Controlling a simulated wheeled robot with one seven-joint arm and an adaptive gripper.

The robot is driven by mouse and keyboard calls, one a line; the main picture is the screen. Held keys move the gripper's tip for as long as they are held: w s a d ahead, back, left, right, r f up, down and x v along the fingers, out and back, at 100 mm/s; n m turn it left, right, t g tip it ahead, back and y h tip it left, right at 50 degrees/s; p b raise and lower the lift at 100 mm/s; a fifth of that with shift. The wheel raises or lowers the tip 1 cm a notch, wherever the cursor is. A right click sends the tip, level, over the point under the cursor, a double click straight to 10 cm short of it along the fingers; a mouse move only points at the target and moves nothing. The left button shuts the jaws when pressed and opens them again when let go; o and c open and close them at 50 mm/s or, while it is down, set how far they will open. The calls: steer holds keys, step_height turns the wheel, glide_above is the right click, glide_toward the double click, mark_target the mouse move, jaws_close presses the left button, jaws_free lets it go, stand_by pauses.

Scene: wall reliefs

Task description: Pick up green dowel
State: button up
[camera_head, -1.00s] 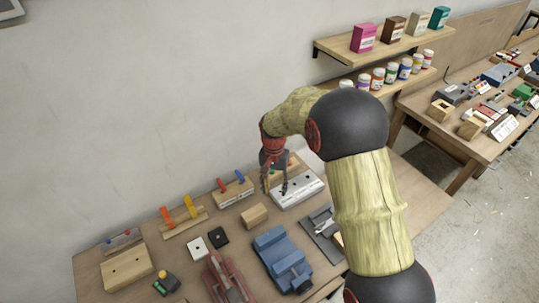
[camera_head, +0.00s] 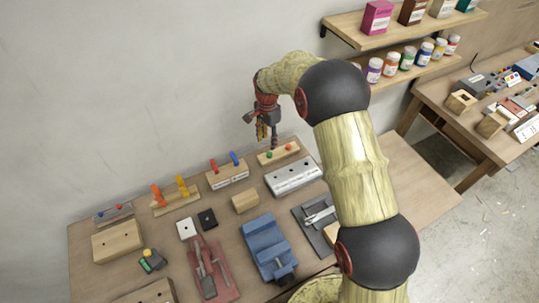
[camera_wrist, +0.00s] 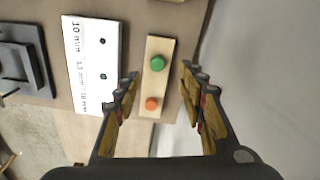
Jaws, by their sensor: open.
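The green dowel (camera_wrist: 157,63) stands in a narrow wooden block (camera_wrist: 154,83), with an orange-red dowel (camera_wrist: 151,104) beside it in the same block. In the head view the green dowel (camera_head: 268,154) and the wooden block (camera_head: 278,153) sit at the back of the table near the wall. My gripper (camera_head: 267,142) is open and empty above that block. In the wrist view the open fingers of my gripper (camera_wrist: 160,85) lie to either side of the block, with both dowels seen between them. The fingers appear apart from the dowels.
A white hole block (camera_wrist: 90,63) lies next to the dowel block, also seen in the head view (camera_head: 293,177). Another wooden block with red and blue dowels (camera_head: 228,174) stands to the left. A blue vise (camera_head: 266,248) is in front. The wall is close behind.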

mark_target(269, 154)
steer(key=f, duration=0.5)
steer(key=f+b, duration=0.1)
steer(key=f, duration=0.1)
steer(key=shift+d+f, duration=0.3)
steer(key=shift+f, duration=0.05)
steer(key=shift+s, duration=0.1)
steer(key=c, duration=0.3)
steer(key=c, duration=0.7)
steer(key=shift+r, duration=0.15)
steer(key=shift+c, duration=0.2)
